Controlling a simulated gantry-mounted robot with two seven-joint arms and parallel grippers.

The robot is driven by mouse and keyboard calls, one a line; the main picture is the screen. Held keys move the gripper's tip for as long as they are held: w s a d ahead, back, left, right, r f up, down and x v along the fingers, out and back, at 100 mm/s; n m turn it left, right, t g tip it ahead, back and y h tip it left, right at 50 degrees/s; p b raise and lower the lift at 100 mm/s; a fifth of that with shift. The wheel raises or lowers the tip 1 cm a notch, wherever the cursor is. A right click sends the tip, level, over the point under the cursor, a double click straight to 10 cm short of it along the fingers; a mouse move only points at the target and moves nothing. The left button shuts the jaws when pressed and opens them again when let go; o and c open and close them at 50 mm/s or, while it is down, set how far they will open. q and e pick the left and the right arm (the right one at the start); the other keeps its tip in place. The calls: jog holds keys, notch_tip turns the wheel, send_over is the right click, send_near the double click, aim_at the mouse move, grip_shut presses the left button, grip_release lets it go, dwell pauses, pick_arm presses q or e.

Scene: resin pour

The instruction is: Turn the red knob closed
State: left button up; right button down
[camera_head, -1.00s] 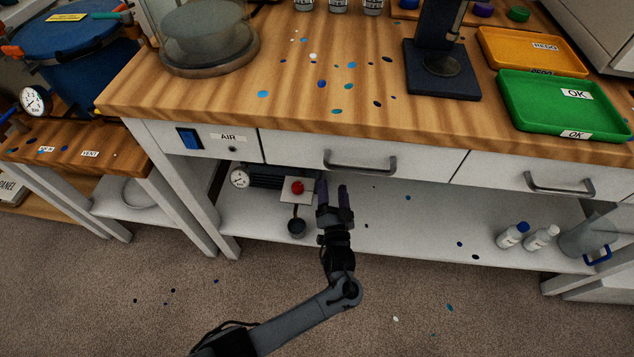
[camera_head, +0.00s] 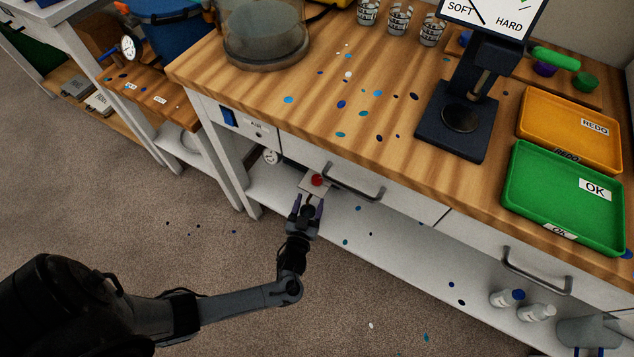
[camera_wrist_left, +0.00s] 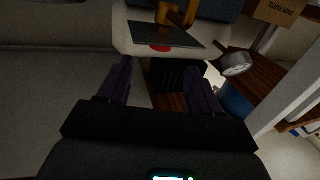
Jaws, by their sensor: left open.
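The red knob (camera_head: 317,180) sits on a small pale panel under the bench drawer, above the lower shelf. In the left wrist view, a red patch of the knob (camera_wrist_left: 160,48) shows at the edge of a dark flat plate that hides part of it. My left gripper (camera_head: 309,200) is open and empty. Its two dark purple fingers point toward the knob, just short of it in the head view. In the left wrist view the knob lies beyond the fingertips, between them sideways. I cannot see contact. My right gripper is not in view.
The drawer handle (camera_head: 354,182) juts out close to the right of the knob. A round gauge (camera_head: 271,156) is at its left, also in the wrist view (camera_wrist_left: 236,63). The bench leg (camera_head: 228,165) stands further left.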

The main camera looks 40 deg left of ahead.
aim_at(315, 183)
pick_arm(q)
jog(key=x, duration=0.3)
jog(key=shift+w+d+b, duration=0.1)
jog(key=shift+w+b, duration=0.2)
jog(key=shift+b, duration=0.1)
jog(key=x, duration=0.2)
jog(key=b+x, duration=0.1)
jog(key=x, duration=0.1)
jog(key=shift+s+a, duration=0.15)
jog(key=shift+a, duration=0.2)
jog(key=shift+w, duration=0.45)
jog(key=shift+a, duration=0.1)
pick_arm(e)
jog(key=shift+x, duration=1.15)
pick_arm(q)
jog(key=shift+s, duration=0.1)
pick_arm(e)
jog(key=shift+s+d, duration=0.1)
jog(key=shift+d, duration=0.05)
